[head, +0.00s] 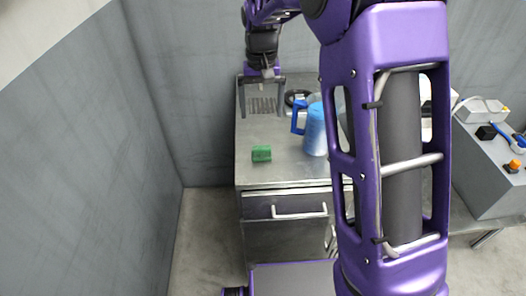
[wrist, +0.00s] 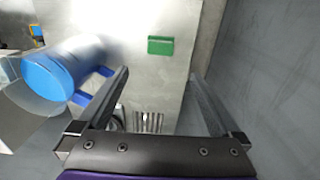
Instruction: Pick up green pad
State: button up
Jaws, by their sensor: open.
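The green pad (head: 261,154) is a small green block on the left part of the metal cabinet top, near its front edge. It also shows in the wrist view (wrist: 160,46), near the top, ahead of the space between the fingers. My gripper (head: 264,112) is open and empty in the head view, above the back left of the cabinet and apart from the pad. In the wrist view both fingers of my gripper (wrist: 160,88) are spread wide with nothing between them. The pad is fully visible in both views.
A blue jug (head: 315,130) with a handle stands right of the pad. A dark round item (head: 296,97) and a slotted grate (head: 262,105) lie behind. A grey wall (head: 150,110) rises left of the cabinet (head: 285,172). The cabinet top around the pad is clear.

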aim_at(262, 147)
notch_tip(262, 147, down, 14)
jog(key=shift+f+b, duration=0.1)
jog(key=shift+b, duration=1.1)
jog(key=c, duration=1.3)
